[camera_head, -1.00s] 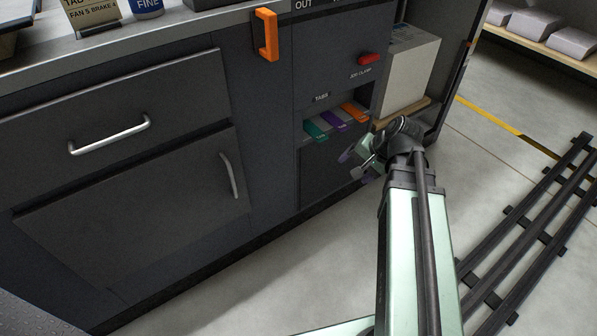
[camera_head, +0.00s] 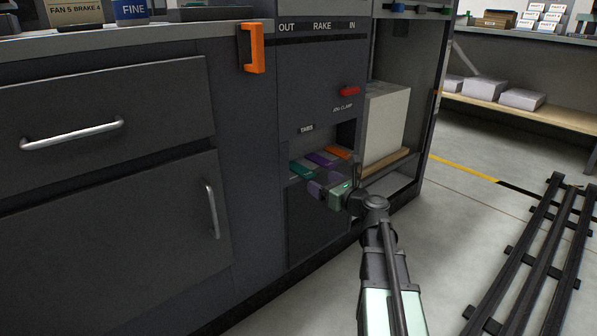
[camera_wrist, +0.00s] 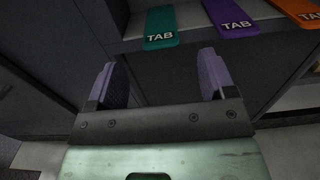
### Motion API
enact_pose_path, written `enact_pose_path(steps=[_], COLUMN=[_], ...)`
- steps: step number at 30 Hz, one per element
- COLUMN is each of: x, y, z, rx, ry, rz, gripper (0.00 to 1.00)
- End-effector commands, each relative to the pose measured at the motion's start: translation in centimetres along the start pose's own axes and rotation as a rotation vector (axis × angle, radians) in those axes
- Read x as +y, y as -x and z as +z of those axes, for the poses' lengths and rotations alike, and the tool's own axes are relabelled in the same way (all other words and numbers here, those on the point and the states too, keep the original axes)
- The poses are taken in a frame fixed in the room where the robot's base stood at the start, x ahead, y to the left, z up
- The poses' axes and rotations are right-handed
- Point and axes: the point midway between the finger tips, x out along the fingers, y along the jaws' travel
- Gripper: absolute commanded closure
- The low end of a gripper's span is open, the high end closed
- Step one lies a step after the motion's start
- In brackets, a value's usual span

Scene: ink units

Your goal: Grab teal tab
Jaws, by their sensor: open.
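The teal tab (camera_head: 301,170) sticks out of the slot under the TABS label, leftmost of three tabs. In the wrist view the teal tab (camera_wrist: 160,27) lies flat, lettered TAB, ahead of my gripper and centred between its fingers. A purple tab (camera_head: 320,159) and an orange tab (camera_head: 337,151) lie to its right. My gripper (camera_head: 322,183) is below and just right of the teal tab in the head view. In the wrist view my gripper's two purple fingers (camera_wrist: 163,78) are apart with nothing between them.
A cabinet with a red clamp handle (camera_head: 349,91) and an orange handle (camera_head: 252,48) surrounds the slot. A paper stack (camera_head: 386,125) stands in an open bay to the right. A black rack (camera_head: 535,255) lies on the floor at right.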

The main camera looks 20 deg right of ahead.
Motion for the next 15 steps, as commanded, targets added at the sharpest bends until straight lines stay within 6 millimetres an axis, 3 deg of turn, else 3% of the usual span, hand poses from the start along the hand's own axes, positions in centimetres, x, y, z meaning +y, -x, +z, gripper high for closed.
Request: enact_pose_path(steps=[7,15], x=[-0.1,-0.2], y=[-1.6,-6.0], z=[0.0,-0.1], rx=[0.0,0.001], ry=[0.001,0.002], rz=[0.001,0.0], gripper=[0.23,0.23])
